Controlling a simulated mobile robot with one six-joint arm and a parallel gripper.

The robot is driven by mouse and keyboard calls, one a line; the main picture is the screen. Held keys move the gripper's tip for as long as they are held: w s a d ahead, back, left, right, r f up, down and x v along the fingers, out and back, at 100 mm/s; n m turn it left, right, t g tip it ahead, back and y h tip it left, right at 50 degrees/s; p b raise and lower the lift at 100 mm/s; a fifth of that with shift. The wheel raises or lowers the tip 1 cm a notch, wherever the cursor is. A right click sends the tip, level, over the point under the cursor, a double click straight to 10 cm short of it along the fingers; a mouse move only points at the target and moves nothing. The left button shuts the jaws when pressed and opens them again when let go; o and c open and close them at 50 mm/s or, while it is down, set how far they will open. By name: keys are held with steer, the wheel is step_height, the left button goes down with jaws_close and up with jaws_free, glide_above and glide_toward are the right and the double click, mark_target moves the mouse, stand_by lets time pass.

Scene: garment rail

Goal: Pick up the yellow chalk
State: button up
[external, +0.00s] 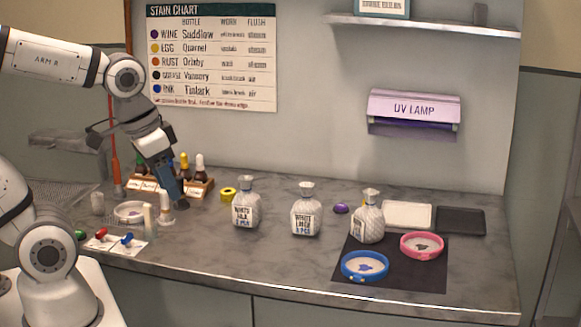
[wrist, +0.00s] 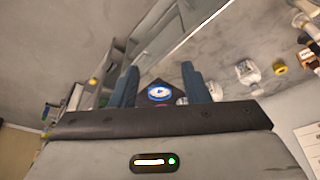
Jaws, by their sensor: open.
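I cannot clearly make out the yellow chalk. A small sliver of yellow (external: 364,203) shows behind the rightmost wrapped bag (external: 369,224) in the external view; the bag hides most of it, and I cannot tell its shape. My gripper (external: 176,192) hangs above the left part of the counter, in front of the dropper bottles and well left of that sliver. In the wrist view my gripper (wrist: 158,88) has its blue-grey fingers apart, with nothing held between them.
A yellow ring (external: 228,194) lies beside the bottle rack (external: 200,188). Two more bags (external: 246,205) (external: 305,212) stand mid-counter. A purple disc (external: 341,208), blue dish (external: 365,266) and pink dish (external: 423,245) are further right. The front middle counter is clear.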

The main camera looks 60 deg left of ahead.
steer(key=shift+o, duration=0.5)
steer(key=shift+w, duration=0.1)
steer(key=w+a+r+n+b, duration=0.1)
steer(key=w+a, duration=0.2)
steer(key=w, duration=1.3)
steer(key=w+a+r+n, duration=0.1)
steer(key=w+a, duration=0.2)
steer(key=w, duration=1.4)
steer(key=w+a+f+y, duration=0.1)
steer(key=w+a+f, duration=0.25)
steer(key=w, duration=0.25)
steer(key=w+a+f, duration=0.2)
steer(key=w+f, duration=0.3)
steer(key=w, duration=0.2)
steer(key=shift+n+t, duration=0.4)
steer(key=shift+n, duration=0.4)
steer(key=shift+w+a+r+p+x, duration=0.3)
steer(key=shift+w+a+x, duration=0.3)
steer(key=shift+x, duration=3.05)
steer(key=shift+w+a+r+p+x, duration=0.25)
steer(key=shift+w+a+x, duration=0.3)
steer(key=shift+x, duration=3.05)
steer(key=shift+w+a+r+p+x, duration=0.3)
steer(key=shift+w+a+x, duration=0.25)
steer(key=shift+x, duration=3.1)
steer(key=shift+w+d, duration=0.1)
jaws_close()
